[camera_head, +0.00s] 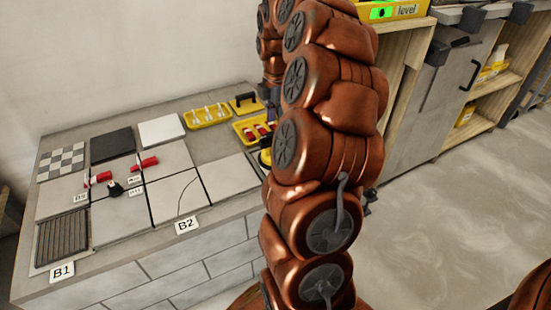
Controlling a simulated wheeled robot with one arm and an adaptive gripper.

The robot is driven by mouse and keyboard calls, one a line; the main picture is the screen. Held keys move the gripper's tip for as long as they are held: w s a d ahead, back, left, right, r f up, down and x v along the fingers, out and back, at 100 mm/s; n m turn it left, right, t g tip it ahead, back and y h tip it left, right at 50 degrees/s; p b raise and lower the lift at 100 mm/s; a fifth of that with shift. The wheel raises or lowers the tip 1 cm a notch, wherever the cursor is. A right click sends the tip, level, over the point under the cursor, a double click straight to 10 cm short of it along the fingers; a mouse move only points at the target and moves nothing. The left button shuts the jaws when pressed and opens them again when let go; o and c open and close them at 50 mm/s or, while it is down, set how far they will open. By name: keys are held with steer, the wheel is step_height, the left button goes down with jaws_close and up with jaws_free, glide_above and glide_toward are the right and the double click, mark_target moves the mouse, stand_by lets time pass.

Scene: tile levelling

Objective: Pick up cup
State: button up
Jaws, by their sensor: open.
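I cannot make out a plain drinking cup. A yellow round piece with a black top (265,157) shows at the right end of the tiled counter, partly behind my arm; it may be a suction cup, but I cannot tell. A dark part of my gripper (268,98) shows at the back of the counter, below the far copper link. My arm hides most of it. The jaws are open, and I see nothing held.
Grey tiles (178,197) cover the counter, with B1 (62,272) and B2 (186,225) labels at its front. Red pieces (146,164) lie on them. Yellow trays (207,116) stand at the back right. Shelves (468,130) stand right; the floor (450,220) there is clear.

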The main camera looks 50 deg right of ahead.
mark_target(264, 158)
steer(key=shift+a+f+b, duration=0.15)
steer(key=shift+f+b, duration=0.8)
steer(key=shift+f, duration=0.95)
steer(key=shift+a+f+b, duration=0.1)
steer(key=shift+f+b, duration=0.85)
steer(key=shift+f, duration=0.9)
steer(key=shift+r, duration=0.1)
jaws_close()
